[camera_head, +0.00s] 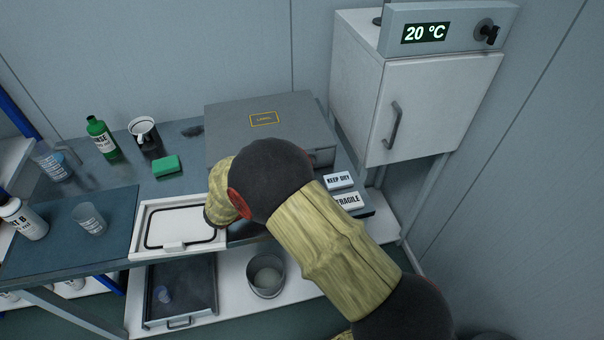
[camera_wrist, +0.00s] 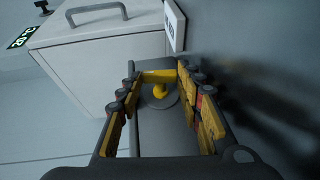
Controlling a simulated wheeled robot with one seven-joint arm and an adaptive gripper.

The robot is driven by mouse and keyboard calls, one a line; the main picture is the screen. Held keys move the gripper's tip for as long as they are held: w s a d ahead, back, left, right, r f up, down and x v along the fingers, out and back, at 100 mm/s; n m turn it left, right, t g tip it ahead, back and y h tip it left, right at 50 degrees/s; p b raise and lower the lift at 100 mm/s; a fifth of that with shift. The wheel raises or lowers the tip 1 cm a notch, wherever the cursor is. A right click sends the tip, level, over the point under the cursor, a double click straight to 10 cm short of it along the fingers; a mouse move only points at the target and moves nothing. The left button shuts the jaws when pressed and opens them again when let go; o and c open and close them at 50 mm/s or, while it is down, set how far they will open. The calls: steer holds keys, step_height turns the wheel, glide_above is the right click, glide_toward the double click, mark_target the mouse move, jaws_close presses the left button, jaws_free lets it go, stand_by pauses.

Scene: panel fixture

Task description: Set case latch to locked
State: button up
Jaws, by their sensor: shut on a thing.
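The grey case (camera_head: 225,115) with a yellow-framed label stands closed on the bench in the head view. My arm covers part of its front, and the case latch is hidden there. In the wrist view the yellow case latch (camera_wrist: 160,91) shows as a short bar on a round grey base. My gripper (camera_wrist: 160,80) is shut on the latch, with a finger on each side of it. In the head view my gripper is hidden behind my arm. No lock marking by the latch is readable.
A white cabinet (camera_head: 433,105) with a bar handle and a 20 °C display stands right of the case. KEEP DRY (camera_head: 340,180) and FRAGILE (camera_head: 347,200) signs lie close right of my arm. A white lidded box (camera_head: 147,215), green sponge (camera_head: 166,166), mug (camera_head: 144,132) and bottles are left.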

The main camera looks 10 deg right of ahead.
steer(key=shift+f, duration=0.1)
stand_by(0.4)
steer(key=o, duration=1.2)
steer(key=shift+c, duration=0.2)
steer(key=shift+v, duration=4)
